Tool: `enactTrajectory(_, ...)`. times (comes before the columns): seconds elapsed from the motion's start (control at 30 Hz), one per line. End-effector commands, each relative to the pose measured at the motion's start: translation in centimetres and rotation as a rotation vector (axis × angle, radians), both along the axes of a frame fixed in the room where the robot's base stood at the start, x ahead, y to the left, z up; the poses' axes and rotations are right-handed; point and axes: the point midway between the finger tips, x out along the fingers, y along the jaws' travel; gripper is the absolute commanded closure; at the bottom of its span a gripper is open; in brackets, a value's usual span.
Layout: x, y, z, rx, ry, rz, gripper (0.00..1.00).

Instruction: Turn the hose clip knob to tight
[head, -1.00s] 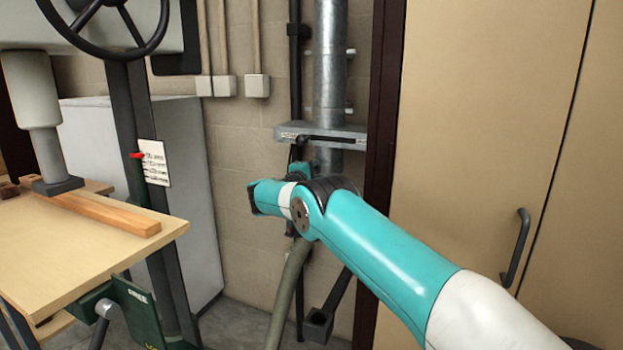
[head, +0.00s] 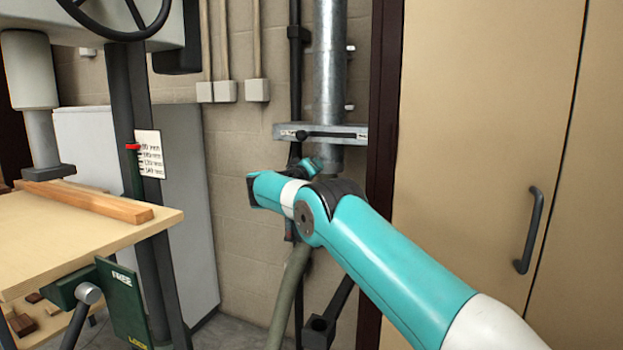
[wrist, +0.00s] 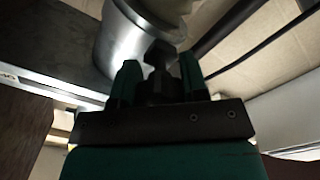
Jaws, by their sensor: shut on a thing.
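In the wrist view a dark knob (wrist: 158,58) stands between the two green fingers of my gripper (wrist: 160,74), which is shut on it. In the head view my teal arm hides the knob and most of my gripper. The grey-green hose (head: 289,295) runs down from behind the arm. The knob's turn position cannot be read.
A metal pipe (head: 330,70) and a slide gate with a black handle (head: 325,132) are above my arm. A tan cabinet (head: 460,140) stands right. A drill press with a wooden table (head: 80,240) stands left. A dark bracket (head: 320,328) is low beside the hose.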

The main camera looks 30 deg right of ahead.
Motion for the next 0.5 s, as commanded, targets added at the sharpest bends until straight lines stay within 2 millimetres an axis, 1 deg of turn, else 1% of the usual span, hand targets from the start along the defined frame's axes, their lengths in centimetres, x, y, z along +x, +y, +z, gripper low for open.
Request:
enactTrajectory(0.03, 0.01, 0.06, -0.39, 0.026, -0.035, 0.001, 0.83)
enactTrajectory(0.3, 0.03, 0.07, -0.34, 0.154, -0.213, 0.000, 0.83)
enactTrajectory(0.5, 0.03, 0.07, -0.26, 0.221, -0.305, 0.001, 0.83)
